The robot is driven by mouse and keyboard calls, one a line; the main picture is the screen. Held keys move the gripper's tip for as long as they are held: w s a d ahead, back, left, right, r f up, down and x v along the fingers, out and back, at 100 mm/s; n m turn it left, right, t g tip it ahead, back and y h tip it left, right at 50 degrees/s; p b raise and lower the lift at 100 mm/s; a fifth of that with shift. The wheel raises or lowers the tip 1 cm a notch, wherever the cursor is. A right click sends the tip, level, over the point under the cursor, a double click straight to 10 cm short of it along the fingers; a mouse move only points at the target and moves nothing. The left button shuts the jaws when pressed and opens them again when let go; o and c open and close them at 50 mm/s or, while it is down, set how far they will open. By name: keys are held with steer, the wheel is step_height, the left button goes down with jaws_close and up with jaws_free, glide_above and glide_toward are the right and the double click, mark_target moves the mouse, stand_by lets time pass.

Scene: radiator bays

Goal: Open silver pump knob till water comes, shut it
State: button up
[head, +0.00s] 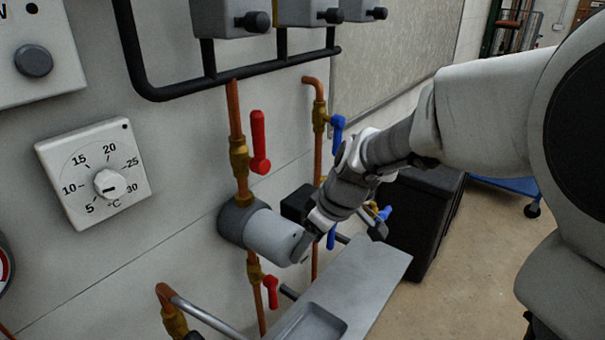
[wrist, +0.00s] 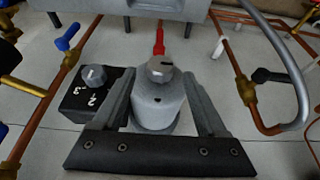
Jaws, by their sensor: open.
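The grey pump (head: 275,235) sticks out from the wall on a copper pipe in the head view. My gripper (head: 340,237) is at the outer end of the pump and hides that end in the head view. In the wrist view, my gripper (wrist: 160,78) is open, with one finger on each side of the pump and knob. I cannot tell whether either finger touches. No water is visible.
A black box with a grey numbered dial (wrist: 93,77) sits left of the pump in the wrist view. Red lever handles (head: 259,142) are on the pipe above and below the pump. A grey tray (head: 375,275) lies below. A thermostat dial (head: 95,172) is left.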

steer(key=shift+x, duration=1.25)
jaws_close()
